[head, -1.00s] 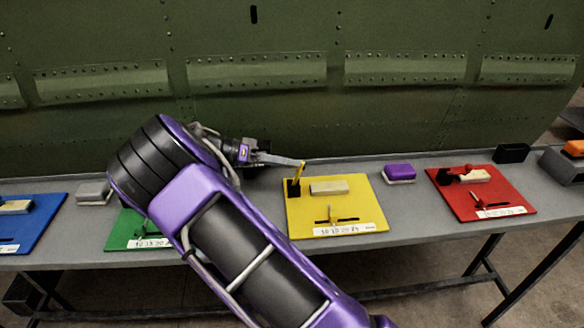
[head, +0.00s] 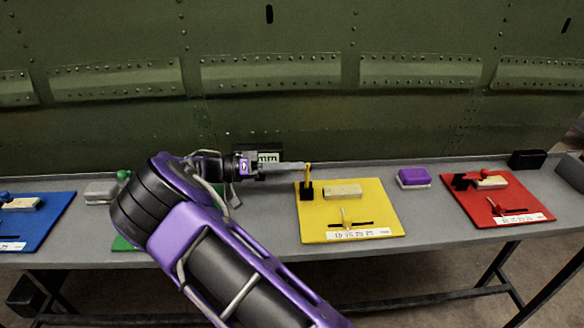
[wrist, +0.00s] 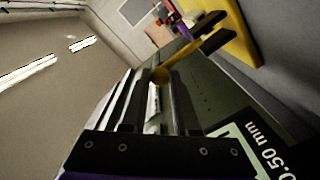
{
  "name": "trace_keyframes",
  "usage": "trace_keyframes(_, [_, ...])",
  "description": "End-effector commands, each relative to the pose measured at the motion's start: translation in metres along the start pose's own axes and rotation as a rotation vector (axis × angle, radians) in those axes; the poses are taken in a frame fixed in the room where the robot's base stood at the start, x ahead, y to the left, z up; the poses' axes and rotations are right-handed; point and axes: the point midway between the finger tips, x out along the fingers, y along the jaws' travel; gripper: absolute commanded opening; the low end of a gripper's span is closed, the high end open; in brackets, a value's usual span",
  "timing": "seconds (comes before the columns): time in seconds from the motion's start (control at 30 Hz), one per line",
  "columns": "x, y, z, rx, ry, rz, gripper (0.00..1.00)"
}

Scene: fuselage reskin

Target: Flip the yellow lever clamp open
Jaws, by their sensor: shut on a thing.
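The yellow lever clamp has a black base (head: 306,193) at the back left corner of the yellow board (head: 385,222). Its yellow lever (head: 308,174) stands about upright in the head view. My gripper (head: 299,166) reaches in from the left and is shut on the top end of the lever. In the wrist view the lever's round knob (wrist: 160,76) sits between the finger ends, and its shaft (wrist: 183,58) runs up right to the black clamp base (wrist: 222,38). The fingers partly hide the knob.
A tan block (head: 342,191) and a small slider with a number strip lie on the yellow board. A purple block (head: 413,177) and a red board (head: 520,207) are to the right. The green riveted panel rises behind the bench.

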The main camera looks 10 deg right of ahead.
Motion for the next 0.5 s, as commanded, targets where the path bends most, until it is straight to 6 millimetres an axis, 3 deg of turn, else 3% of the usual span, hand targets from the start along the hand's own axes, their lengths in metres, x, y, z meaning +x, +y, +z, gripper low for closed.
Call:
trace_keyframes(0.03, [-0.0003, -0.0001, 0.0001, -0.001, 0.002, 0.0, 0.0])
trace_keyframes(0.07, [-0.0003, -0.0001, 0.0001, -0.001, 0.002, 0.0, 0.3])
trace_keyframes(0.2, [-0.0003, -0.0002, 0.0002, -0.001, 0.001, -0.001, 0.56])
trace_keyframes(0.5, [-0.0006, -0.0002, 0.0002, -0.001, 0.0, -0.001, 0.59])
